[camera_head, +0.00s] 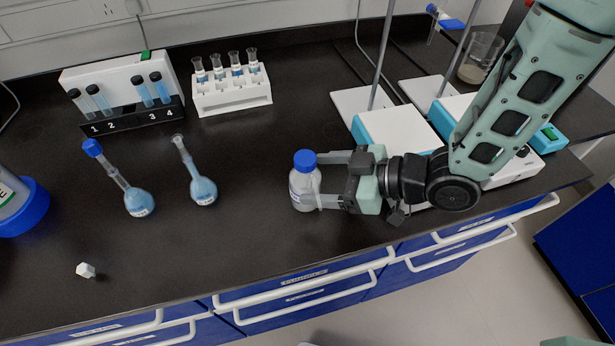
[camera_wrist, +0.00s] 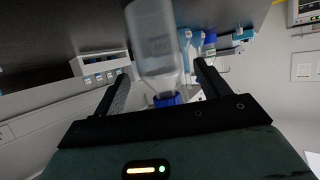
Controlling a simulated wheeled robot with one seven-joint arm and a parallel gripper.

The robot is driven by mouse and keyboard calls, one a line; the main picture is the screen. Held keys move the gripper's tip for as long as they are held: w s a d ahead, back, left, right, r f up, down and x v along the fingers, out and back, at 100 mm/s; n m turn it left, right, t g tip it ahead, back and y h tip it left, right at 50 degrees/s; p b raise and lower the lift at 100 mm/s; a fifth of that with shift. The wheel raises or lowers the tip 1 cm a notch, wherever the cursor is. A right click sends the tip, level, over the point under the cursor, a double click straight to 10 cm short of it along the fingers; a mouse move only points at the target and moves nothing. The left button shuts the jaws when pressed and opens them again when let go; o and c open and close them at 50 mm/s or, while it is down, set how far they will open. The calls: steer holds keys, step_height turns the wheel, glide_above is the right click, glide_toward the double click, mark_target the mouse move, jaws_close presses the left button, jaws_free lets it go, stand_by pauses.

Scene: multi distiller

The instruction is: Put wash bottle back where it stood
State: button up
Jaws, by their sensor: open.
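A clear bottle with a blue cap (camera_head: 303,187) stands upright on the black bench near its front edge. It fits the wash bottle, though no spout can be made out. My gripper (camera_head: 322,180) reaches in from the right and is open, with one finger on the far side of the bottle and one on the near side. In the wrist view the bottle (camera_wrist: 153,45) appears inverted between the two spread fingers (camera_wrist: 160,88), with gaps visible beside it.
Two blue-filled volumetric flasks (camera_head: 137,202) (camera_head: 203,189) stand left of the bottle. A numbered tube rack (camera_head: 130,118) and a white rack (camera_head: 232,96) stand behind. Stirrer units (camera_head: 395,130) and a beaker (camera_head: 480,58) are at right. A small white piece (camera_head: 85,270) lies front left. Bench around the bottle's left is clear.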

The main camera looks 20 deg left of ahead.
steer(key=b+v, duration=0.1)
steer(key=v, duration=0.7)
steer(key=shift+d, duration=0.15)
steer(key=w+d+r+m+t+h, duration=0.2)
steer(key=d+r+m+t+h, duration=0.1)
steer(key=d+m+h, duration=0.45)
steer(key=s+d+r+m+g+h, duration=0.1)
steer(key=s+d+r+h, duration=0.1)
steer(key=s, duration=0.4)
steer(key=s+d+r+m+g+h, duration=0.1)
steer(key=s+d+r+g+h, duration=0.1)
steer(key=s, duration=0.5)
steer(key=shift+d+r+h, duration=0.6)
steer(key=shift+d+h, duration=0.05)
steer(key=shift+d, duration=0.35)
steer(key=shift+m, duration=0.25)
